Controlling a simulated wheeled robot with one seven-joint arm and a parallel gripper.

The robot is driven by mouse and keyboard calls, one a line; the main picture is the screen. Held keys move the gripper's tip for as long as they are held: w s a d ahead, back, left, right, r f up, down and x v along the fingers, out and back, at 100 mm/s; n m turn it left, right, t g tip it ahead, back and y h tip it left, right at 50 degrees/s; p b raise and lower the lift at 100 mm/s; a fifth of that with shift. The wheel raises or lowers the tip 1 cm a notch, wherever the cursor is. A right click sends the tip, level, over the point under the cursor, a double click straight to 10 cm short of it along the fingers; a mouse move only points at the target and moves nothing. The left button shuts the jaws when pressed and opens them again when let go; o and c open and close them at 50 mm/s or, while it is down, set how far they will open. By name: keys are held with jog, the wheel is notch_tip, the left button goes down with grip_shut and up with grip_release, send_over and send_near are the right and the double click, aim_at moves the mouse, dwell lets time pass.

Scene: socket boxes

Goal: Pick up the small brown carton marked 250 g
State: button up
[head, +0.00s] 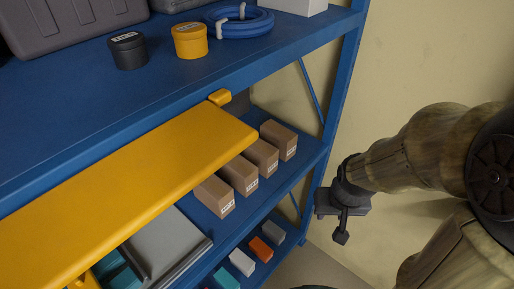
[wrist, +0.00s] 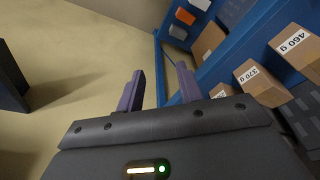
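Several small brown cartons stand in a row on the middle blue shelf in the head view, among them a front one (head: 214,196) and a rear one (head: 279,139); their labels are too small to read there. In the wrist view one carton (wrist: 296,62) reads 460 g and another (wrist: 261,88) reads 370 g. A third brown carton (wrist: 208,42) shows no readable label, and I cannot see a 250 g mark. My gripper (head: 341,236) hangs right of the shelf, apart from the cartons. In the wrist view its purple fingers (wrist: 160,88) are spread and empty.
A yellow panel (head: 130,175) juts out in front of the middle shelf and partly hides the cartons. The blue shelf post (head: 343,95) stands between my gripper and the row. Small grey and orange boxes (head: 261,249) sit on the lower shelf.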

jog(key=shift+w, duration=0.1)
jog(key=shift+o, duration=0.8)
jog(key=o, duration=0.4)
jog(key=shift+c, duration=0.2)
jog(key=o, duration=0.4)
jog(key=shift+s+f+m+g, duration=0.25)
jog(key=shift+f+m+g, duration=0.05)
jog(key=shift+f, duration=0.1)
jog(key=shift+o, duration=0.2)
jog(key=s+a+f+m+g+y, duration=0.1)
jog(key=a+f+m+g+y, duration=0.2)
jog(key=f+m, duration=0.1)
jog(key=shift+s+a+f+m+g+y, duration=0.15)
jog(key=shift+a+f+m+g+y, duration=0.2)
jog(key=shift+f, duration=0.2)
jog(key=w+a+f+m+y+p, duration=0.1)
jog(key=w+a+f+m+y, duration=0.1)
jog(key=w+a+m+y, duration=0.4)
jog(key=w+d+m+t+y, duration=0.4)
jog(key=w+d+m+t, duration=0.1)
jog(key=w+m+t, duration=0.7)
jog(key=shift+w+f+m+t, duration=0.15)
jog(key=shift+m+t, duration=0.2)
jog(key=shift+m, duration=0.8)
jog(key=shift+y+p, duration=0.25)
jog(key=shift+p, duration=0.05)
